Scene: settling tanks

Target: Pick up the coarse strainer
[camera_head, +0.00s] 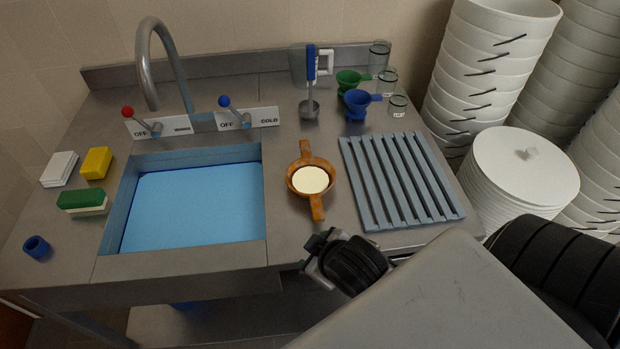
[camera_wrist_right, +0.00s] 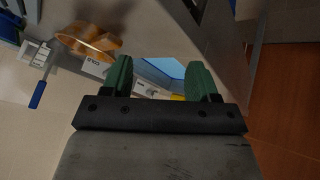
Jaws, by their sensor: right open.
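A round brown bowl-shaped piece with two opposite handles and a pale cream centre (camera_head: 310,180) lies on the counter between the sink and the slatted rack; it looks like a strainer. A blue funnel-shaped piece with a side handle (camera_head: 357,104) and a green one (camera_head: 348,82) stand at the back; I cannot tell which piece is called coarse. My right gripper (camera_head: 318,242) is near the counter's front edge, in front of the brown piece and apart from it. In the right wrist view its green fingers (camera_wrist_right: 160,68) are open and empty, with the brown piece (camera_wrist_right: 88,42) at upper left.
The sink (camera_head: 192,205) holds blue water. A slatted rack (camera_head: 400,180) lies to the right. A blue-handled ladle (camera_head: 310,85), a clear jug (camera_head: 300,62) and small glasses (camera_head: 388,82) stand behind. Sponges (camera_head: 83,201) are left. White bucket stacks (camera_head: 485,60) stand right.

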